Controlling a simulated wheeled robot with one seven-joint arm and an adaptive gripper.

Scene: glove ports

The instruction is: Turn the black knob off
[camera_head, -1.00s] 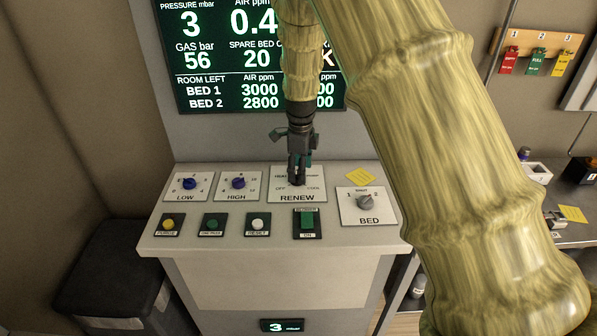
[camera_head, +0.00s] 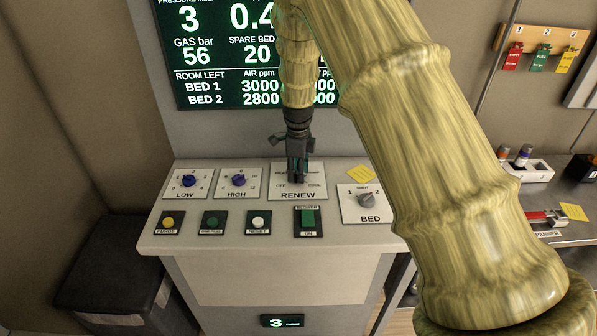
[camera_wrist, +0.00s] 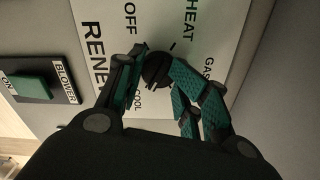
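The black knob (camera_wrist: 156,70) is on the white RENEW plate (camera_wrist: 96,12), with OFF, HEAT and COOL among its printed labels. The plate (camera_head: 283,194) also shows in the head view, where my gripper hides most of the knob. My gripper (camera_wrist: 158,66) points down at the plate, and its teal-padded fingertips lie on opposite sides of the knob, seemingly touching it. In the head view my gripper (camera_head: 297,178) stands upright over the RENEW plate. I cannot make out clearly which label the knob points to.
Blue LOW (camera_head: 188,181) and HIGH (camera_head: 239,180) knobs sit left of the RENEW plate. The grey BED knob (camera_head: 365,200) is close on the right. The green BLOWER switch (camera_head: 308,217) is just in front. The readout screen (camera_head: 222,105) stands behind.

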